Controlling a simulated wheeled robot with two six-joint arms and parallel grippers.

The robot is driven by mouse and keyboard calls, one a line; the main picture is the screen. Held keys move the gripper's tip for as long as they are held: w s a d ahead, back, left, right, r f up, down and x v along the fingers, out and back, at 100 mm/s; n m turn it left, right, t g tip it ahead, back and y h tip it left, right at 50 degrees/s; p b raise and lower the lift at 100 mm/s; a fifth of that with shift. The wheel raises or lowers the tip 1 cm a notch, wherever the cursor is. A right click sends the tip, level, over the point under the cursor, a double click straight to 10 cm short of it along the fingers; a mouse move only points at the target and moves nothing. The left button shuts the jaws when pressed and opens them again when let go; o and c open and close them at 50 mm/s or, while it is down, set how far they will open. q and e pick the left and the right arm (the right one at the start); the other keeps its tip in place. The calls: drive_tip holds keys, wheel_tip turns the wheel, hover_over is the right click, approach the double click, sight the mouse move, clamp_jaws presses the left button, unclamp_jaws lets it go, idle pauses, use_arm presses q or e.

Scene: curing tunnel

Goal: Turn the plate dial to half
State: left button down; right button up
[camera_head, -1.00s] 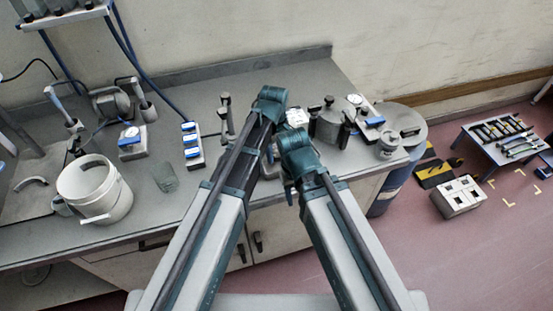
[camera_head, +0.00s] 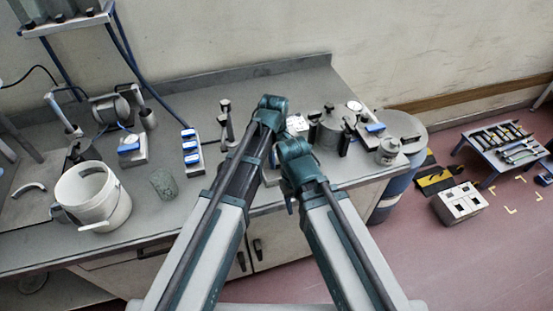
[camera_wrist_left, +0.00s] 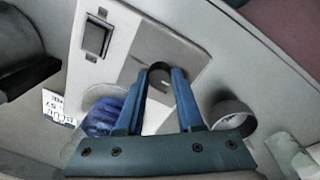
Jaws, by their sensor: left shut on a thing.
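In the left wrist view a light grey plate unit with a dark square recess (camera_wrist_left: 97,38) lies below my gripper. A small dark round dial (camera_wrist_left: 161,76) shows between the fingertips. My left gripper (camera_wrist_left: 163,72) is shut on this dial, one blue finger on each side. The dial's marks cannot be read. In the head view my left arm (camera_head: 235,185) reaches over the bench, and its own links hide its fingers and the dial. My right arm (camera_head: 330,215) lies beside it; its fingers cannot be made out.
The grey bench (camera_head: 215,235) carries a white bucket (camera_head: 92,197), a glass (camera_head: 163,184), a blue-topped block (camera_head: 191,150) and a small can (camera_head: 388,151). A white card (camera_wrist_left: 60,108) and a grey ring-shaped cup (camera_wrist_left: 232,117) flank the gripper.

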use_arm(q)
drive_tip(key=shift+m, duration=0.3)
drive_tip(key=m, duration=0.5)
drive_tip(key=shift+m, duration=0.4)
drive_tip(key=m, duration=1.1)
drive_tip(key=shift+w+m+g, duration=0.1)
drive_tip(key=shift+m+g, duration=0.3)
drive_tip(key=m, duration=0.5)
drive_tip(key=shift+m, duration=0.4)
drive_tip(key=c, duration=0.5)
unclamp_jaws()
drive_tip(key=shift+c, duration=0.2)
